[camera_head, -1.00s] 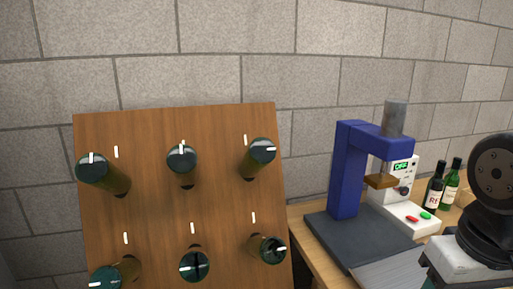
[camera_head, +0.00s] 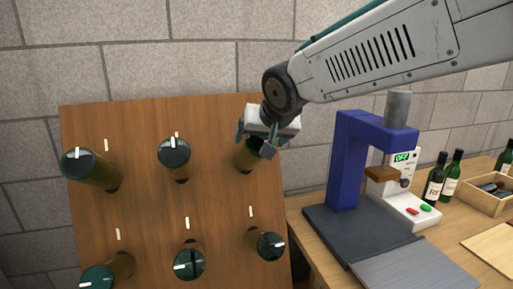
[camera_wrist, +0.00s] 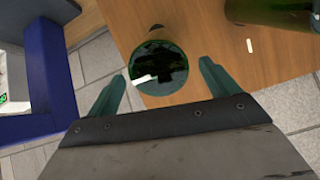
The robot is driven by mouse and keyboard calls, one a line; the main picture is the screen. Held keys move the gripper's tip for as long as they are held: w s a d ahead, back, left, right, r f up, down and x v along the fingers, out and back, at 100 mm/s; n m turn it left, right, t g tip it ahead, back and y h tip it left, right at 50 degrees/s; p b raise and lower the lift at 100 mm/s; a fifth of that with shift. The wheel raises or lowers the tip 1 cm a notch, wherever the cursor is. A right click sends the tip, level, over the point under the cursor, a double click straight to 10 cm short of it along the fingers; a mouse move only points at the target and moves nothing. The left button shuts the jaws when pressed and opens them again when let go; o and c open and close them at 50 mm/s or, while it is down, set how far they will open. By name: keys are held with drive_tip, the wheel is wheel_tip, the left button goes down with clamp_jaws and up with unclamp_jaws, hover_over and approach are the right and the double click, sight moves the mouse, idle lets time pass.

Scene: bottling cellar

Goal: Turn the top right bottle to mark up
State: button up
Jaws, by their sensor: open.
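The top right bottle (camera_head: 247,157) sticks out of the wooden board (camera_head: 210,210); in the head view my gripper hides most of its base. In the wrist view its round dark green base (camera_wrist: 165,55) shows a white mark pointing left, toward the blue press side. My gripper (camera_head: 262,138) is at this bottle's end. In the wrist view my gripper (camera_wrist: 161,70) is open, one green finger on each side of the base, with gaps visible. I cannot tell how deep the fingers reach. The board's mark above this bottle is hidden in the head view.
Neighbouring bottles are the top middle (camera_head: 174,153) and bottom right (camera_head: 267,245); others sit left and below. A blue press (camera_head: 348,160) and a white box reading OFF (camera_head: 402,190) stand right of the board. Two bottles (camera_head: 435,182) and a wooden crate (camera_head: 485,195) are farther right.

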sight(256, 163)
drive_tip(key=x, duration=0.5)
drive_tip(key=shift+w+f, duration=0.2)
drive_tip(key=shift+f, duration=0.05)
drive_tip(key=c, duration=1)
